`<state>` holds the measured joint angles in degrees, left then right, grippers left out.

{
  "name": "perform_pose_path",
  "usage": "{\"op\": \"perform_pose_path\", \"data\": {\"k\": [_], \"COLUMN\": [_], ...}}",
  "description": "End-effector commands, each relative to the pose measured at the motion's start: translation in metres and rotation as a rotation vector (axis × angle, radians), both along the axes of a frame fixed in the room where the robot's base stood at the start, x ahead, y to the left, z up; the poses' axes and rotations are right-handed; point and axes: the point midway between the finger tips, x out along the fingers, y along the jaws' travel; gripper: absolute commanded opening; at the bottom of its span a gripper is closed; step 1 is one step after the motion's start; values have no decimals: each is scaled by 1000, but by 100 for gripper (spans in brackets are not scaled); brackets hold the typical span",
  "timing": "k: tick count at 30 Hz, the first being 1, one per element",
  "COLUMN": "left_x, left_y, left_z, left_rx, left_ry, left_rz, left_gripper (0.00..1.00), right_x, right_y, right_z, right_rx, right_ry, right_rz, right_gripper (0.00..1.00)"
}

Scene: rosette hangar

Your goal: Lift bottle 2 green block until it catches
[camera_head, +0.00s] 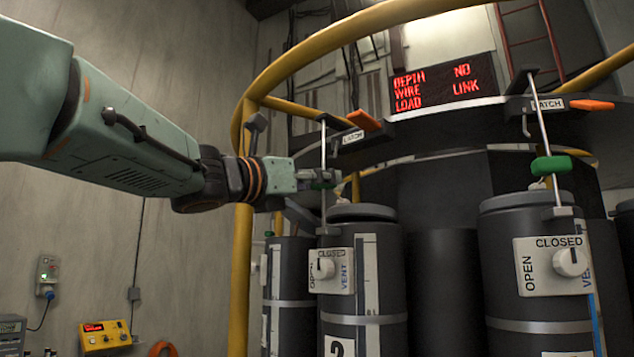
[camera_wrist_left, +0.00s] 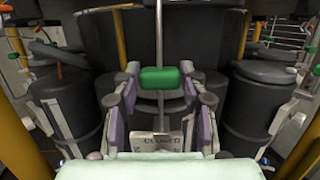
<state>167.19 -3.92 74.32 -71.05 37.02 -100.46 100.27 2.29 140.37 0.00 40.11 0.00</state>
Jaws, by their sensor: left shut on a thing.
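Bottle 2 (camera_head: 388,270) is a dark grey cylinder with a "2" label and a white vent plate (camera_head: 342,283), in the middle of the head view. A thin upright rod (camera_head: 323,150) rises beside its top towards a latch with an orange tab (camera_head: 363,120). The green block (camera_wrist_left: 166,78) sits on this rod, below the latch. My left gripper (camera_head: 318,180) comes in from the left and is shut on the green block, whose ends are partly hidden by the fingers in the head view. My right gripper is not in view.
A neighbouring bottle (camera_head: 500,230) at right has its own rod, green block (camera_head: 551,165) and orange latch tab (camera_head: 592,105). A yellow rail (camera_head: 270,80) curves around the frame close to my left wrist. A red-lettered display (camera_head: 445,84) stands behind.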

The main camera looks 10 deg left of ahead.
Motion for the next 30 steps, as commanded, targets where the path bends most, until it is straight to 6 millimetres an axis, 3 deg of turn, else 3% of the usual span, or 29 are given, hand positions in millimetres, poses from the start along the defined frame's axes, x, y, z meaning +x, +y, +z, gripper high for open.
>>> {"op": "perform_pose_path", "data": {"k": [30], "left_x": [-1], "left_y": [1], "left_z": [49], "left_rx": [-5], "left_ry": [-5], "left_rz": [2], "left_gripper": [0], "right_x": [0], "right_y": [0], "right_z": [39], "right_rx": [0], "right_ry": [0], "right_rz": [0], "right_gripper": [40]}}
